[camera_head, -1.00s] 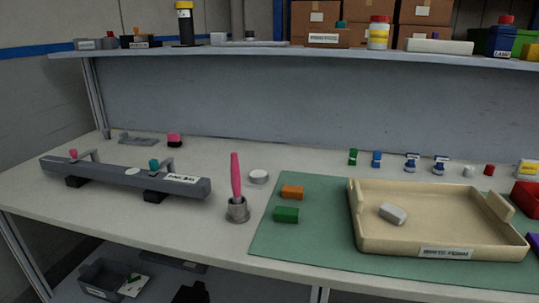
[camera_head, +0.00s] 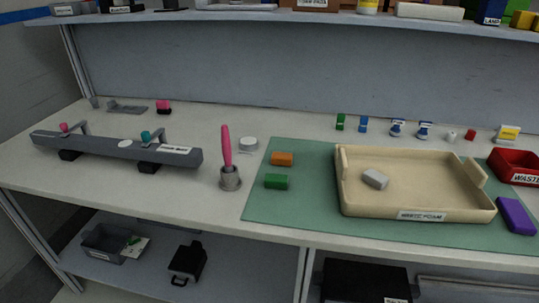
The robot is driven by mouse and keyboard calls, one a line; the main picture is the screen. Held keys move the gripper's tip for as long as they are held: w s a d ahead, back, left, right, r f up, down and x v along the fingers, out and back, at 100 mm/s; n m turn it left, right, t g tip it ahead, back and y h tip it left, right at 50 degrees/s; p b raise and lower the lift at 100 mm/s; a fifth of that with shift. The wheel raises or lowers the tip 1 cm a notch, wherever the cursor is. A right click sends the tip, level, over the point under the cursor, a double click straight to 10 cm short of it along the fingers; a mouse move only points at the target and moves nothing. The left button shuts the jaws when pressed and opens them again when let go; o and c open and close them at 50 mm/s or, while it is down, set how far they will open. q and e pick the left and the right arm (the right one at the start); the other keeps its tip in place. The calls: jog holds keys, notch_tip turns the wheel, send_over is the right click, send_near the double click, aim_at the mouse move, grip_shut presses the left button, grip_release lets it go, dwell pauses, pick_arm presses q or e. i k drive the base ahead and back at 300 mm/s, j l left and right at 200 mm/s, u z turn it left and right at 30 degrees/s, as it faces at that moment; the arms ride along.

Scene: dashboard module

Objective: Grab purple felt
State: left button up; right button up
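A purple block (camera_head: 516,215), which looks like the purple felt, lies at the right edge of the view. It is on or beside the right end of the green mat (camera_head: 290,220), just right of the beige tray and in front of the red bin. Nothing is touching it from above. Neither of my grippers shows in the head view.
The beige tray (camera_head: 408,213) holds a grey block (camera_head: 375,179). A red bin (camera_head: 518,165) stands at the right. Orange (camera_head: 282,159) and green (camera_head: 276,182) blocks lie left of the tray. A pink-handled tool stands in a cup (camera_head: 230,180). A grey rail fixture (camera_head: 110,149) lies left.

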aim_at(518, 221)
jog(key=z, duration=1.7)
